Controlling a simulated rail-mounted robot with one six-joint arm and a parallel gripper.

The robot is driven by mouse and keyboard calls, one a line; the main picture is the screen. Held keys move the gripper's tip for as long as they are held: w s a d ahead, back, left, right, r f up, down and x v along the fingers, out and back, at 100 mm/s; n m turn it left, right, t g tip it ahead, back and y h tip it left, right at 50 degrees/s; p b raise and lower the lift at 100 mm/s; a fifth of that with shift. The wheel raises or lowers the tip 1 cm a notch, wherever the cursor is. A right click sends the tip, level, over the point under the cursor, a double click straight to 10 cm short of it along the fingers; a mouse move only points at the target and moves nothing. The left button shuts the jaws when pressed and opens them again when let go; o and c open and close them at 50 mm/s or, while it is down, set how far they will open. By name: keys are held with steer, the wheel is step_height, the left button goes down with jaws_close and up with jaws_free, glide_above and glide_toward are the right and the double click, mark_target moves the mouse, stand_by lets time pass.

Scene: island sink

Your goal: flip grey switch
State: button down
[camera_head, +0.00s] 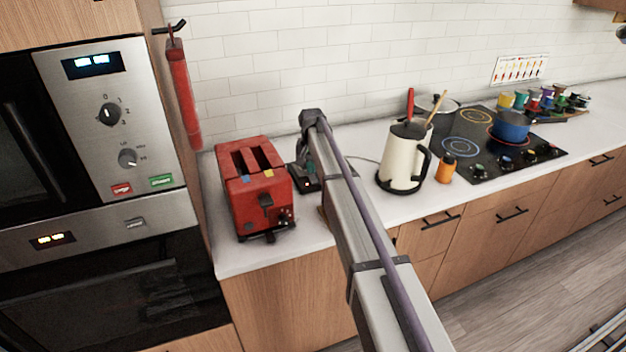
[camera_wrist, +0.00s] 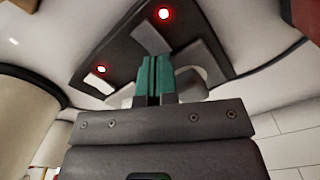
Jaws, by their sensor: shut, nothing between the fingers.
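A dark switch panel (camera_wrist: 120,58) fills the upper middle of the wrist view, with two round red lights lit on it. A large grey rocker switch (camera_wrist: 200,55) lies just right of my fingertips, and a paler one (camera_wrist: 99,83) lies to their left. My gripper (camera_wrist: 154,75) has green fingertips, shut together with nothing between them, over the panel. I cannot tell whether they touch it. In the head view the panel (camera_head: 308,186) sits on the counter beside the toaster, partly hidden by my arm.
A red toaster (camera_head: 257,190) stands close to the panel's left. A cream kettle (camera_head: 402,163) and an orange bottle (camera_head: 446,169) stand to the right, before the hob (camera_head: 480,165). The tiled wall (camera_head: 265,75) is behind.

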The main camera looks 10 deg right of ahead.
mark_target(312, 176)
steer(key=shift+f+b, duration=0.95)
steer(key=shift+f, duration=0.05)
stand_by(0.3)
step_height(312, 176, up, 7)
steer(key=p, duration=0.7)
steer(key=shift+r, duration=0.15)
